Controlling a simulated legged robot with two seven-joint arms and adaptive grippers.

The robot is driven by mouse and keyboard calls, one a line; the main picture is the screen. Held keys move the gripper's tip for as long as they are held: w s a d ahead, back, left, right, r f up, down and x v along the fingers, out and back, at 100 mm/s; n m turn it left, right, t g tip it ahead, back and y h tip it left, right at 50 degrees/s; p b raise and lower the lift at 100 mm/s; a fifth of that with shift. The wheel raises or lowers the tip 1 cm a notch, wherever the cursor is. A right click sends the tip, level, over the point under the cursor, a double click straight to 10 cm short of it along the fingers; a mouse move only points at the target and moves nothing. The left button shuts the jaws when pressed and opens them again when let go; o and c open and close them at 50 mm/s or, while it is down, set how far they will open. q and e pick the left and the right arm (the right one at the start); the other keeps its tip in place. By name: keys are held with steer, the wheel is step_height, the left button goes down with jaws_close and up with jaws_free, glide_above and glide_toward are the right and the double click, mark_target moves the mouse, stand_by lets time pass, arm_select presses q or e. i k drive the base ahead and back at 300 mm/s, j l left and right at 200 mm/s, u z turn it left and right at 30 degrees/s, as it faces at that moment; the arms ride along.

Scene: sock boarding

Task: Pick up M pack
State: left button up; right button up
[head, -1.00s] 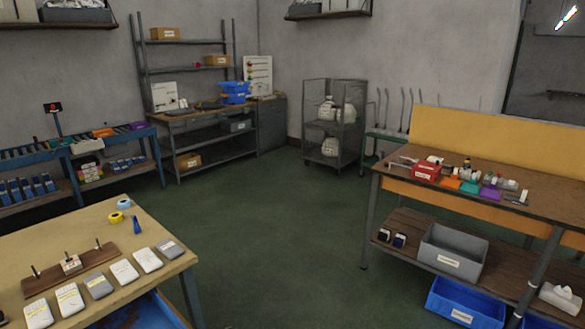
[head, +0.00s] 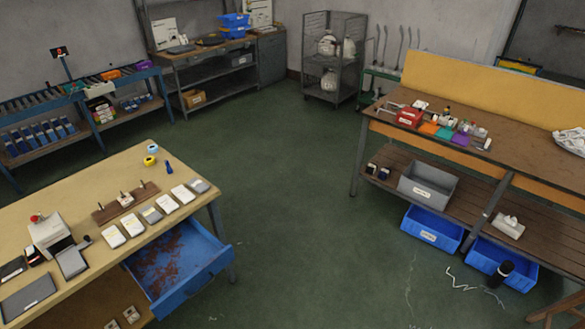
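A row of several flat packs, white and grey, lies along the front edge of the tan table (head: 95,180) at the left. The packs include a white one (head: 111,236) at the near end, a grey one (head: 152,214) mid-row and another grey one (head: 198,186) at the far end. Their labels are too small to read, so I cannot tell which is the M pack. Neither of my grippers is in view.
A blue drawer (head: 208,276) stands open below the table's front edge. A wooden board with pegs (head: 104,213), a white printer-like device (head: 47,233) and tape rolls (head: 151,148) share the tabletop. A workbench (head: 455,152) stands at the right. Green floor (head: 300,200) between is clear.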

mark_target(128, 200)
steer(key=u, duration=1.3)
steer(key=i+z, duration=0.15)
steer(key=z, duration=0.2)
steer(key=i+j+z, duration=0.15)
steer(key=z, duration=0.25)
steer(key=i+j+z, duration=0.15)
steer(key=z, duration=0.2)
